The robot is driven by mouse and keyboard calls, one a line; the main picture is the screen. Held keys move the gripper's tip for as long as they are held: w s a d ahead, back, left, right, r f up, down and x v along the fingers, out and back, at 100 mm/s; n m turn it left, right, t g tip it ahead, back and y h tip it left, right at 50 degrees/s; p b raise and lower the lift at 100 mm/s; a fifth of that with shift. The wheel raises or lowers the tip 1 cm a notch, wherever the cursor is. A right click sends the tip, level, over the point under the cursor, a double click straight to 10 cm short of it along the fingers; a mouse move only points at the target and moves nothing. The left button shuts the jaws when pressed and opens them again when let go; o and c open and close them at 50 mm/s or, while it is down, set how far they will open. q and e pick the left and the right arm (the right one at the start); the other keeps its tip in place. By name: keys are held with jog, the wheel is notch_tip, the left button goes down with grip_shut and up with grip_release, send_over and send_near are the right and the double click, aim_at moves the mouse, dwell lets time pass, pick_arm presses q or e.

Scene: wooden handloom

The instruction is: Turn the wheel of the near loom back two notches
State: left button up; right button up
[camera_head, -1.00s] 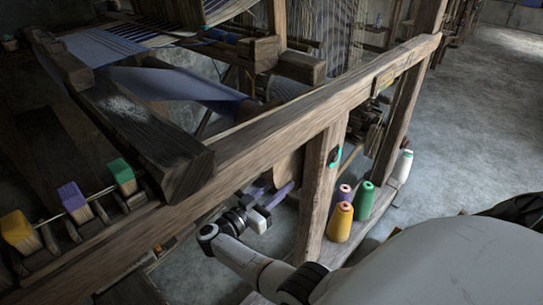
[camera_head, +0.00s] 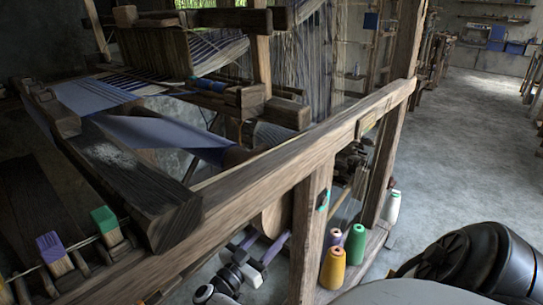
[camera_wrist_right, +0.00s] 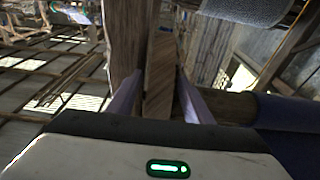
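The near loom (camera_head: 262,160), of dark worn wood, fills the left and middle of the head view, with blue cloth (camera_head: 165,137) on it. A rounded wooden piece (camera_head: 277,215) shows under its side rail, left of the front post; I cannot tell whether it is the wheel. No notches can be made out. My right gripper (camera_head: 263,246) is below the rail, beside this piece, with its two purple-grey fingers apart. In the right wrist view, the fingers (camera_wrist_right: 160,92) flank an upright wooden piece (camera_wrist_right: 159,75); contact is unclear. My left gripper is not in view.
Yellow (camera_head: 333,268), green (camera_head: 356,244) and purple thread cones, plus a white one (camera_head: 393,207), stand on the loom's low beam right of the post. Colored blocks (camera_head: 104,219) sit at lower left. The grey floor (camera_head: 455,150) at right is clear.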

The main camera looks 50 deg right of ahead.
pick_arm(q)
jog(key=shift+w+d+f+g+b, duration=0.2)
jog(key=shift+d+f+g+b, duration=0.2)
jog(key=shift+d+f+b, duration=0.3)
pick_arm(e)
jog(key=v, duration=1)
jog(key=shift+a, duration=0.15)
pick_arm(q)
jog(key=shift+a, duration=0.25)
